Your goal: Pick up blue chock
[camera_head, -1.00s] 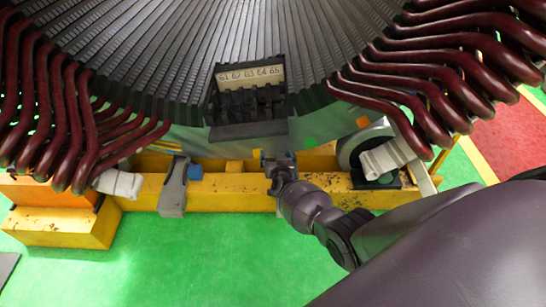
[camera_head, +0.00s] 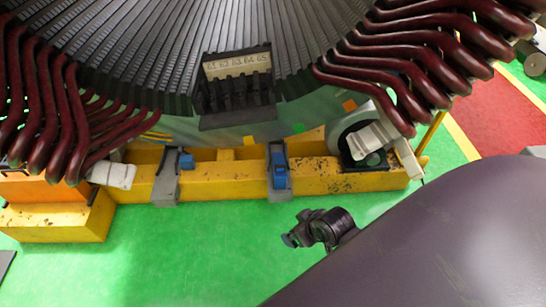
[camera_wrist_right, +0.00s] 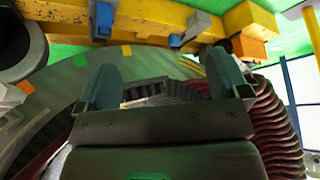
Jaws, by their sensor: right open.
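A blue chock (camera_head: 280,170) sits on a grey bracket (camera_head: 279,193) fixed to the yellow beam, below the numbered black block. A smaller blue piece (camera_head: 186,160) is on the left grey bracket (camera_head: 166,185). My right gripper (camera_head: 292,238) is over the green floor, apart from the chock and lower in the picture. Its two teal fingers stand wide apart in the right wrist view (camera_wrist_right: 163,85), with nothing between them. That view also shows the blue chock on its bracket (camera_wrist_right: 103,18) and the other blue piece (camera_wrist_right: 174,40). My left gripper is out of view.
The yellow beam (camera_head: 225,187) runs under the stator, with an orange block (camera_head: 50,190) at left. Dark red coil bars (camera_head: 410,60) hang on both sides. A grey roller (camera_head: 352,130) stands at right. The green floor (camera_head: 190,260) in front is clear.

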